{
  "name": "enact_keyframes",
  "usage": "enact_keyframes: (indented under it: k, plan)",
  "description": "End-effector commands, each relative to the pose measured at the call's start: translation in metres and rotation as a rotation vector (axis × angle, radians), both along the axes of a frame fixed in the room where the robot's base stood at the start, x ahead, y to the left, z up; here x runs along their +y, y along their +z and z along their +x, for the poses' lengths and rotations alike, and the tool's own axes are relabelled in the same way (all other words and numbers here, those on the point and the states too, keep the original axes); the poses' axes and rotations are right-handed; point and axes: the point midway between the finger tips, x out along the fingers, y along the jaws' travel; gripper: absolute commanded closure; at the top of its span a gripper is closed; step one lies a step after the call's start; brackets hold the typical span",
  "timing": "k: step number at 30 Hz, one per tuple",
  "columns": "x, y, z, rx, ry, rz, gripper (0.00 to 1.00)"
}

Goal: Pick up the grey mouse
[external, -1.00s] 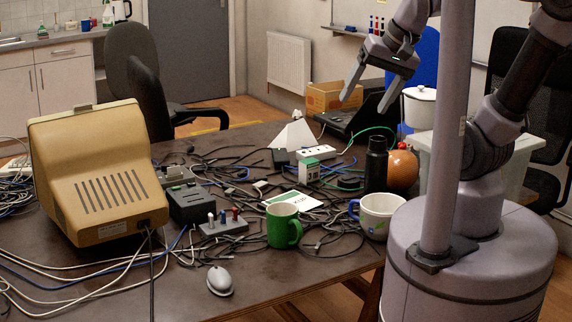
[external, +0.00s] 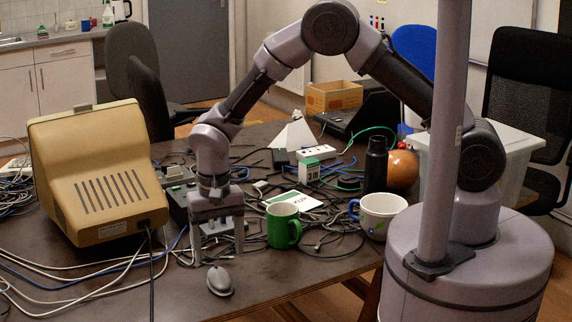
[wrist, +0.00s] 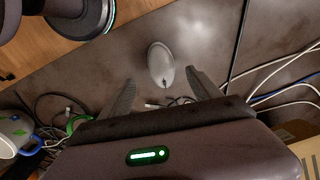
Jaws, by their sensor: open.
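The grey mouse (external: 220,281) lies on the dark table near its front edge in the external view. In the wrist view the mouse (wrist: 161,64) lies just beyond my fingertips, roughly between their lines. My gripper (external: 218,258) points down with its fingers spread, above and a little behind the mouse. In the wrist view my gripper (wrist: 158,75) is open with nothing between its fingers. No touch between fingers and mouse shows.
A green mug (external: 283,226) and a white cup with a blue handle (external: 380,215) stand to the right. A beige monitor (external: 98,172) stands at left. Loose cables cover the table behind the mouse. Bare table (external: 275,285) lies right of the mouse.

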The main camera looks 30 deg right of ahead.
Motion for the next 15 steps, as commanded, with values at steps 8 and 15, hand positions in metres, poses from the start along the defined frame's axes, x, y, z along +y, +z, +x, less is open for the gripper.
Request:
enact_keyframes:
  k: [8,15]
  plan:
    - [0.001,-0.035,0.002,0.0,0.0,0.0,0.28]
    - [0.002,-0.065,0.004,-0.001,0.0,0.001,0.28]
